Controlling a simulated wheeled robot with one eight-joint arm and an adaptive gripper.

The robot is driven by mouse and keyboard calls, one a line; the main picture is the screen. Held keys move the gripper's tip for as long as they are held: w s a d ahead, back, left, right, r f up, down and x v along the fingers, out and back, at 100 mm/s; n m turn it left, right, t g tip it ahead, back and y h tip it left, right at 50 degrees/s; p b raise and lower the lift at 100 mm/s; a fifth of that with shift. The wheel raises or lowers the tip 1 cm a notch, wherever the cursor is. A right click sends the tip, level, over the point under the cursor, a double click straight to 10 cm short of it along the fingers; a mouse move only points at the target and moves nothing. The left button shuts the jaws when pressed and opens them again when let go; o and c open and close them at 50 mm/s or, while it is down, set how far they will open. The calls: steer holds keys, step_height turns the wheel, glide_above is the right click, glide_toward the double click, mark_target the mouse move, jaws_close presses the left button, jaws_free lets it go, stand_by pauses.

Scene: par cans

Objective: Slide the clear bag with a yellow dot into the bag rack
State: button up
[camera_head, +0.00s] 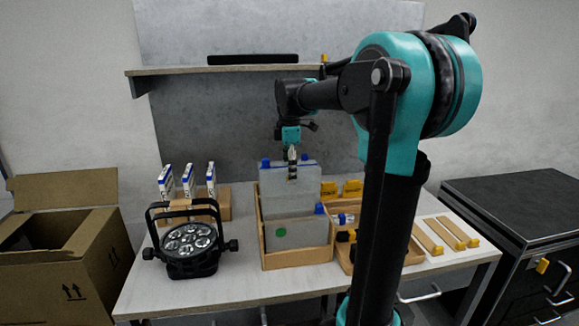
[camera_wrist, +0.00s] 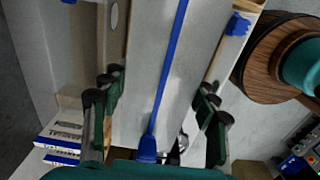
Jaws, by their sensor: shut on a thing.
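In the head view, a clear grey bag (camera_head: 275,190) with a blue top strip hangs upright from my gripper (camera_head: 291,168), which is shut on its top edge. Its blue strip (camera_wrist: 166,85) runs between my fingers in the wrist view. No yellow dot shows on the visible part of this bag. The wooden bag rack (camera_head: 290,258) stands below on the table. Another clear bag with a green dot (camera_head: 300,236) sits in the rack's front. The held bag is above and behind it, and its lower edge is hidden.
A black par can (camera_head: 190,243) stands left of the rack, before a wooden holder with several upright white-and-blue boxes (camera_head: 188,181). A wooden tray (camera_head: 345,262) with small items adjoins the rack's right side. Yellow-ended wooden strips (camera_head: 450,232) lie farther right. A shelf (camera_head: 230,69) overhangs the back.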

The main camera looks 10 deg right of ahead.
mark_target(290, 189)
steer(key=shift+f, duration=3.25)
steer(key=o, duration=1.2)
steer(key=shift+c, duration=0.2)
step_height(290, 189, up, 12)
steer(key=shift+f, duration=0.1)
